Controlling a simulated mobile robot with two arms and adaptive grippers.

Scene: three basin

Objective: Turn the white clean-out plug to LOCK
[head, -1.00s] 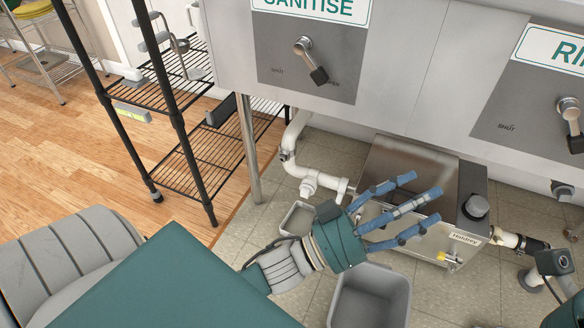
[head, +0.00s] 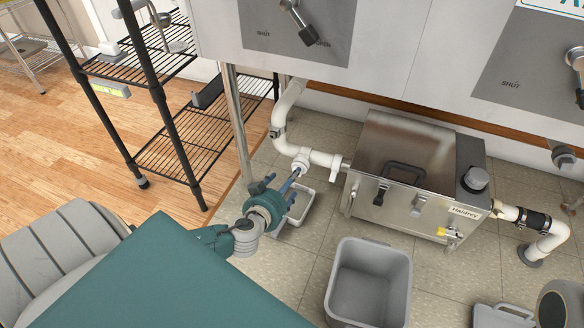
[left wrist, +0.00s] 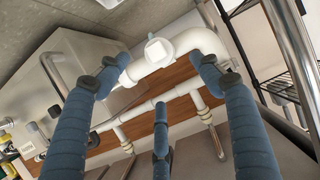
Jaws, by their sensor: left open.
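The white clean-out plug (head: 300,166) sits on the white drain pipe (head: 325,158) left of the steel box. In the left wrist view the plug (left wrist: 158,50) shows a square raised head on a round body, facing the camera. My left gripper (head: 284,182) is just below and in front of the plug. Its blue fingers (left wrist: 163,76) are open and spread around the view of the plug, holding nothing. I cannot tell whether any finger touches it. No LOCK marking is readable. My right gripper is not in view.
The steel box (head: 410,165) stands right of the plug. A grey bin (head: 368,285) stands in front. A black wire rack (head: 180,150) and a metal leg (head: 237,130) are close on the left.

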